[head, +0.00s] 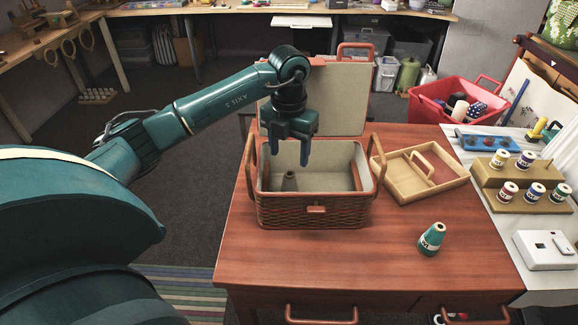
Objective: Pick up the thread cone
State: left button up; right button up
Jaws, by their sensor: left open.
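A teal thread cone (431,240) with a pale top stands on the wooden table, to the right of the wicker sewing basket. The open basket (312,212) holds a small dark grey cone-shaped thing (290,182), upright on its floor. My left gripper (290,153) points down over the basket's opening, with its fingers apart and nothing between them. It appears above the grey cone and well to the left of the teal one. My right gripper is not in view.
The basket's lid (330,100) stands open behind it, and its two side handles rise beside the opening. A wooden tray (395,180) lies to the right. A spool rack (520,180) stands at far right. The table's front (310,270) is clear.

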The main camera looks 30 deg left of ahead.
aim_at(429, 244)
jog(key=k+l, duration=0.8)
